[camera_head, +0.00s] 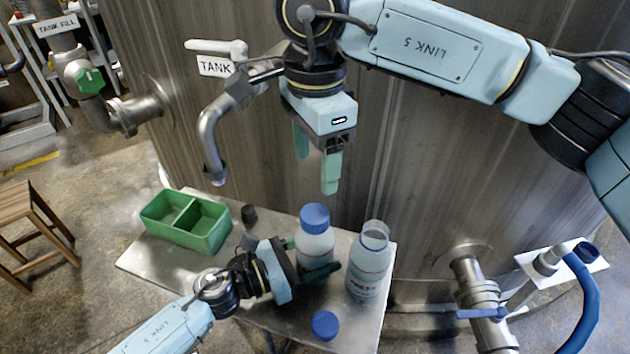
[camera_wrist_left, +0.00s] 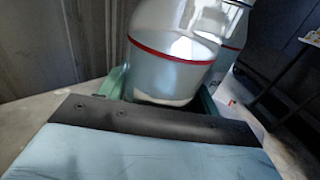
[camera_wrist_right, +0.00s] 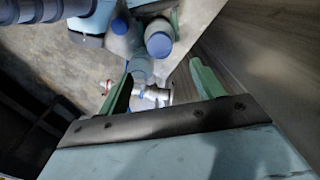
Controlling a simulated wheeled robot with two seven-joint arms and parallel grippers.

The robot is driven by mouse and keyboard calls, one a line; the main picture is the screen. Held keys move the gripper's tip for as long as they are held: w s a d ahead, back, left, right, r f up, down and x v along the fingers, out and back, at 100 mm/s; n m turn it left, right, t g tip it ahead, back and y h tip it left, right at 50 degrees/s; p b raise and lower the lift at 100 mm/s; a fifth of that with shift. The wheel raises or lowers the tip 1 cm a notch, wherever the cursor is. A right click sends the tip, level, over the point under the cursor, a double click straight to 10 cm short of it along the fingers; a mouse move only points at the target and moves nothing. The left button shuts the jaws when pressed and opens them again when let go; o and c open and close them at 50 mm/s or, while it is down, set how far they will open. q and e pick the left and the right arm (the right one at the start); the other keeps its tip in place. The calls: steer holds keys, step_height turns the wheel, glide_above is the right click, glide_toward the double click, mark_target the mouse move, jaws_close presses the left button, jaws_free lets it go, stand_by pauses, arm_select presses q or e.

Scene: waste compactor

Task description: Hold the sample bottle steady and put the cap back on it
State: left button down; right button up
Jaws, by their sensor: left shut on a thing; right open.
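A white bottle with a blue cap (camera_head: 314,219) on it stands upright on the metal table. My left gripper (camera_head: 318,271) is shut on this bottle (camera_head: 314,244), low on its body. The left wrist view shows a red-banded bottle (camera_wrist_left: 172,62) between the fingers, its top cut off. An uncapped, labelled bottle (camera_head: 368,268) stands just to its right. A loose blue cap (camera_head: 325,325) lies near the table's front edge. My right gripper (camera_head: 316,172) is open and empty, in the air above and behind the bottles. The capped bottle also shows in the right wrist view (camera_wrist_right: 158,40).
The big tank (camera_head: 430,160) rises behind. A bent pipe (camera_head: 211,140) and a blue-handled valve (camera_head: 480,313) stick out from it. Table space around the loose cap is clear.

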steer(key=shift+r, duration=0.7)
arm_select(q)
steer(key=shift+c, duration=1.2)
jaws_free()
steer(key=v, duration=1.3)
steer(key=shift+s+a, duration=0.15)
steer(key=shift+a, duration=0.05)
